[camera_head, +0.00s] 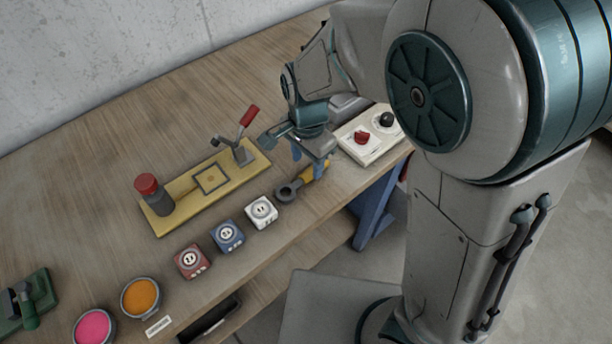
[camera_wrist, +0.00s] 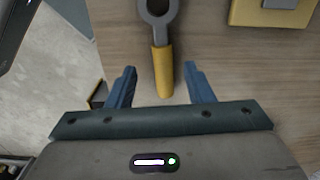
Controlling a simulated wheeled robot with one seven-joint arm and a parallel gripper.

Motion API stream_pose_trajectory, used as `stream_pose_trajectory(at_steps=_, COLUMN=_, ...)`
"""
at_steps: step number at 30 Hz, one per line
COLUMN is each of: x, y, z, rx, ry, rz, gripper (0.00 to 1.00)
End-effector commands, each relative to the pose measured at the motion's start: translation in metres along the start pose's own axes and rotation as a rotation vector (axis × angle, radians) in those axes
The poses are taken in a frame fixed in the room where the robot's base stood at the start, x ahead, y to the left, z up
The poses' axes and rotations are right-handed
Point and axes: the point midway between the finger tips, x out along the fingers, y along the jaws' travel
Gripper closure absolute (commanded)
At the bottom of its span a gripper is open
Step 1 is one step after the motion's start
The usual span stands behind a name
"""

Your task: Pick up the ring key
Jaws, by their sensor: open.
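The ring key (camera_head: 290,190) lies on the wooden table near its front edge. It has a grey ring end and a yellow handle. In the wrist view its yellow handle (camera_wrist: 163,72) points toward my gripper, with the grey ring at the top of the picture. My gripper (camera_head: 306,168) is over the handle end of the key. In the wrist view my gripper (camera_wrist: 161,82) is open, with one blue finger on each side of the handle and a gap on both sides. I cannot tell how high the fingertips are above the table.
A yellow board (camera_head: 213,205) with a red-capped cylinder and a red-handled lever lies behind the key. A white box (camera_head: 369,146) with red and black knobs is to the right. White (camera_head: 261,212), blue (camera_head: 227,237) and red (camera_head: 192,261) cubes stand to the left.

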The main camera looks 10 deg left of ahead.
Motion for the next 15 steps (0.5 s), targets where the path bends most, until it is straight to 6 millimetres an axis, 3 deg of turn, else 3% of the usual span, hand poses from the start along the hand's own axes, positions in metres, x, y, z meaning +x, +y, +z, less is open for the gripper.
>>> stream_pose_trajectory(at_steps=9, x=0.042, y=-0.003, z=0.002, rx=0.000, ry=-0.001, rz=0.004, gripper=0.53)
stream_pose_trajectory(at_steps=15, x=0.048, y=-0.003, z=0.002, rx=0.000, ry=-0.001, rz=0.001, gripper=0.53)
